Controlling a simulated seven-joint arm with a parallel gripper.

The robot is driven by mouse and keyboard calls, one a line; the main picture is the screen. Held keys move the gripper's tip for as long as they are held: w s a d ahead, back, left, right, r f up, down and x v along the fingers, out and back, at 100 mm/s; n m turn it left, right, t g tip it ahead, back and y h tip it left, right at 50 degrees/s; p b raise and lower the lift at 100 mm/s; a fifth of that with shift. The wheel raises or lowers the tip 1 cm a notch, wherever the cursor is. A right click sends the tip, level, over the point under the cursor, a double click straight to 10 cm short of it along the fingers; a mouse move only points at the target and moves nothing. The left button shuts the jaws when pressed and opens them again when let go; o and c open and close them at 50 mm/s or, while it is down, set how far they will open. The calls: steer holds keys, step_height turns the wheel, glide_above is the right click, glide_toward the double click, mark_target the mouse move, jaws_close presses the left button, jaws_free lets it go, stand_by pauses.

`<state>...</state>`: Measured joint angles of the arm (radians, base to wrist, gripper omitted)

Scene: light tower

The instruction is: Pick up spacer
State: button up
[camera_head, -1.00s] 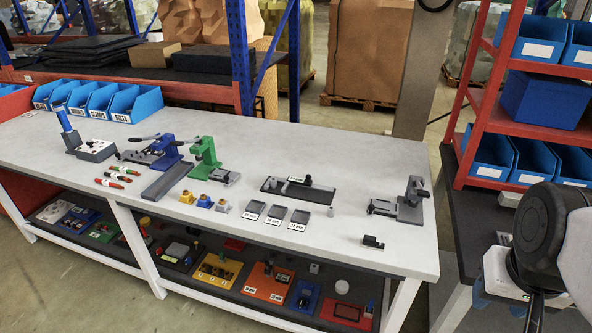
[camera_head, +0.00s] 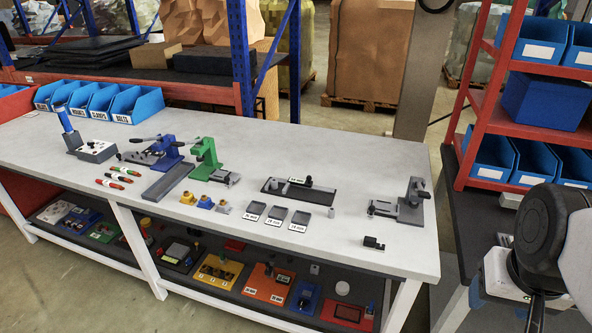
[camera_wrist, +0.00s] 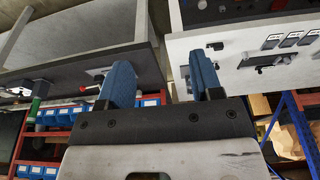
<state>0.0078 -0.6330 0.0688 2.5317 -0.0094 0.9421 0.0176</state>
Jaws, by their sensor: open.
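No part is clearly marked as the spacer, and I cannot tell which one it is. Three small dark labelled trays (camera_head: 277,215) sit on the white bench. A small dark block (camera_head: 373,243) lies near the bench's right front. An orange tray (camera_head: 268,284) with small parts is on the shelf below. My gripper (camera_wrist: 163,75) is open and empty in the wrist view, its two blue fingers apart, away from the bench. In the head view my wrist is at the lower right, beside the bench's right end.
The white bench (camera_head: 340,235) carries a green press (camera_head: 206,153), a blue press (camera_head: 166,150) and a grey fixture (camera_head: 411,205). Blue bins (camera_head: 136,103) line its back left. A red rack (camera_head: 478,120) with blue bins stands right. The bench's front right top is mostly clear.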

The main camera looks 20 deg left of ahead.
steer(key=w+a+f+m+g+y, duration=0.1)
steer(key=w+a+f+m+y, duration=0.15)
steer(key=w+a, duration=0.7)
steer(key=w+a+f+m+y, duration=0.1)
steer(key=w+a+m+y, duration=0.3)
steer(key=w+a, duration=0.55)
steer(key=w+a+f+m+g+y, duration=0.1)
steer(key=w+a+m+y, duration=0.2)
steer(key=w+a, duration=0.6)
steer(key=w+a+f+m+y, duration=0.1)
steer(key=w+a+f+m, duration=0.3)
steer(key=w, duration=0.3)
steer(key=w+a+f+m+y, duration=0.1)
steer(key=w+a+f, duration=0.3)
steer(key=w+a, duration=0.15)
steer(key=m+t+y, duration=0.2)
steer(key=m+t, duration=0.1)
steer(key=m, duration=0.3)
glide_toward(274, 184)
steer(key=shift+w+a+r+h, duration=0.25)
steer(key=shift+w+a+r, duration=0.15)
steer(key=shift+w+r, duration=0.3)
steer(key=shift+w+a+f, duration=0.2)
steer(key=shift+f, duration=0.15)
steer(key=shift+x, duration=1.25)
steer(key=shift+a, duration=0.1)
